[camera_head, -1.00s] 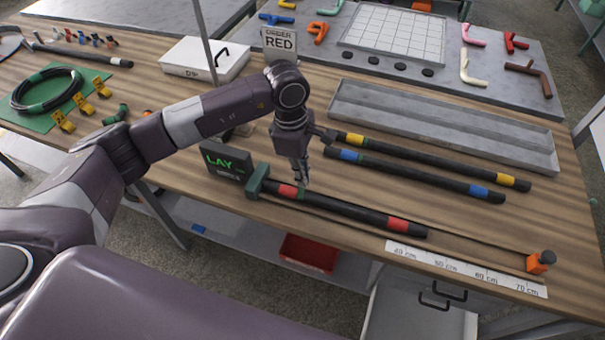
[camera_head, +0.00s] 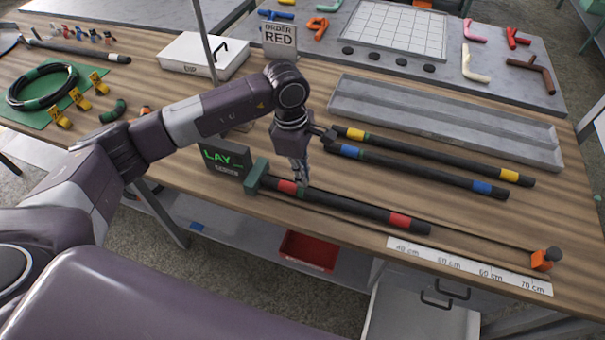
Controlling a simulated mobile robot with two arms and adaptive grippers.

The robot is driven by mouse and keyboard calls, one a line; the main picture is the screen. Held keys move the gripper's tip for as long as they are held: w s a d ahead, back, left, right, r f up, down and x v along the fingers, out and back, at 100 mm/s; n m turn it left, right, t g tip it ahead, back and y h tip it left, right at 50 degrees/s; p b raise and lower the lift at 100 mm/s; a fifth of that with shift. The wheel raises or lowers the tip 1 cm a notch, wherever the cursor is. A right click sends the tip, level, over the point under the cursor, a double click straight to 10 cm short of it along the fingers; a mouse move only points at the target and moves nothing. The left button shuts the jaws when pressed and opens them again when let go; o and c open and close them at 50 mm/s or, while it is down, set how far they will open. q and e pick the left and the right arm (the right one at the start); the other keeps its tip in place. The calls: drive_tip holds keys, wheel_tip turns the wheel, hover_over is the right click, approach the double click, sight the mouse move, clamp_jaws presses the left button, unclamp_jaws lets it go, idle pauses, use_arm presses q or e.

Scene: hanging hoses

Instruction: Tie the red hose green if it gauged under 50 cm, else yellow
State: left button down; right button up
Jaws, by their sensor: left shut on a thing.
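The red hose (camera_head: 350,208) is a black hose with red bands near both ends and a thin green band beside the left red one. It lies straight along the gauge, its left end at the green stop block (camera_head: 256,177). My left gripper (camera_head: 302,184) points down and is shut on the hose just right of the left red band. The fingertips partly hide the hose there. The gauge's scale strip (camera_head: 470,266) is at front right, with an orange block (camera_head: 545,259) at its far end. A display (camera_head: 224,157) reads "LAY". My right gripper is not in view.
A yellow-banded hose (camera_head: 440,155) and a blue-banded hose (camera_head: 420,173) lie behind. A grey tray (camera_head: 445,125) is beyond them. An "ORDER RED" sign (camera_head: 280,38) stands by a white box (camera_head: 203,57). Yellow clips (camera_head: 78,98) and a coiled hose (camera_head: 45,85) are left.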

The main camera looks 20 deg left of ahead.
use_arm(q)
drive_tip(key=shift+f+b, duration=0.8)
idle(0.4)
